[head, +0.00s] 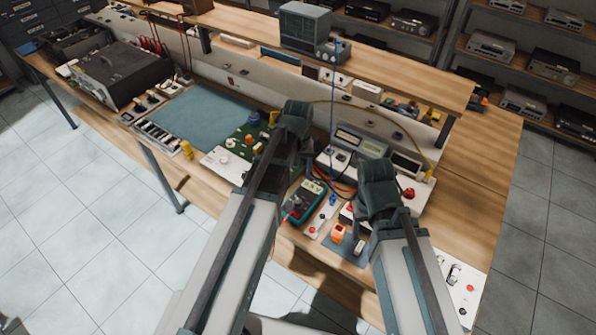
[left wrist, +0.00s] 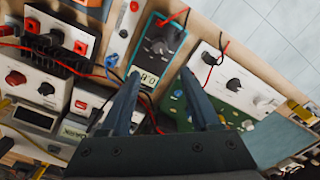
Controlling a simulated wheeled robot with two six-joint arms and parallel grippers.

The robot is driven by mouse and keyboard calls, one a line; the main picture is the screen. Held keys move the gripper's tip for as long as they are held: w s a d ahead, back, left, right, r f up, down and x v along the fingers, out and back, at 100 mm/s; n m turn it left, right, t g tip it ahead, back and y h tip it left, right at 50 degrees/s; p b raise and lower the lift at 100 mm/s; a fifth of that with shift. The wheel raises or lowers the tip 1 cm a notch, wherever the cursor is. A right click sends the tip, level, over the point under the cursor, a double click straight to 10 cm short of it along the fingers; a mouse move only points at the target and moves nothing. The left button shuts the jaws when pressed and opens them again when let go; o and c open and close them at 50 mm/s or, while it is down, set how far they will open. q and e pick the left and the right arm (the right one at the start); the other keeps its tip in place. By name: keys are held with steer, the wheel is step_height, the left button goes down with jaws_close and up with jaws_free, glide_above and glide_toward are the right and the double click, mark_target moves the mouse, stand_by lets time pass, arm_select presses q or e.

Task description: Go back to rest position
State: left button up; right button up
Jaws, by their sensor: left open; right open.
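My left gripper (left wrist: 163,88) is open in the left wrist view, with its two dark fingers spread and nothing between them. In the head view my left gripper (head: 274,172) hangs over the workbench (head: 472,205), mostly hidden by its own arm. It is above the area beside the teal-edged multimeter (head: 304,201), which also shows in the left wrist view (left wrist: 158,48). My right gripper (head: 356,214) points down over the small panels right of the multimeter. Its fingers are largely hidden by the arm, and I see nothing held.
Instruments with displays (head: 362,143) stand behind the arms. A green circuit board (head: 243,140) and a blue-green mat (head: 203,115) lie to the left. An orange block (head: 338,233) sits near the front. A raised shelf (head: 420,83) runs along the back. Open floor (head: 70,200) is at left.

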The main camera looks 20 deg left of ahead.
arm_select(q)
steer(key=s+d+f+m+b, duration=0.1)
steer(key=s+d+m, duration=0.2)
steer(key=s+d, duration=0.2)
steer(key=s+d+f+m+y+b, duration=0.1)
steer(key=s+d, duration=0.4)
steer(key=s, duration=0.5)
steer(key=f+m+b, duration=0.1)
steer(key=m, duration=0.1)
steer(key=shift+d+m, duration=0.2)
steer(key=shift+m, duration=0.1)
